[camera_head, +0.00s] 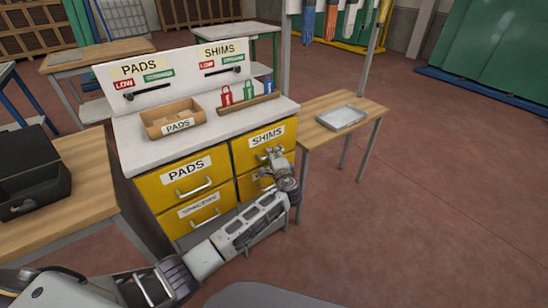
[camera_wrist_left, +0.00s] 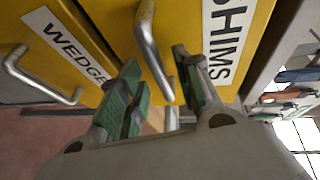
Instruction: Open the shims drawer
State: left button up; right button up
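The yellow shims drawer (camera_head: 242,159) is at the upper right of the white-topped cabinet and looks shut. Its label shows in the left wrist view (camera_wrist_left: 228,40). Its metal bar handle (camera_wrist_left: 150,42) is largely hidden by my gripper in the head view. My left gripper (camera_head: 271,156) is at the drawer front. In the left wrist view my left gripper (camera_wrist_left: 156,62) has its green-padded fingers apart, one on each side of the handle, with gaps visible. My right gripper is not in view.
The pads drawer (camera_head: 165,197) is to the left, and the wedges drawer (camera_wrist_left: 25,85) is below the shims drawer. A wooden table with a metal tray (camera_head: 342,117) stands close on the right. A black bin (camera_head: 32,170) sits on the left table. Floor at right is clear.

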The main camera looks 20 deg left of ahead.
pick_arm(q)
jog(key=shift+w, duration=0.1)
grip_shut()
dwell(0.6)
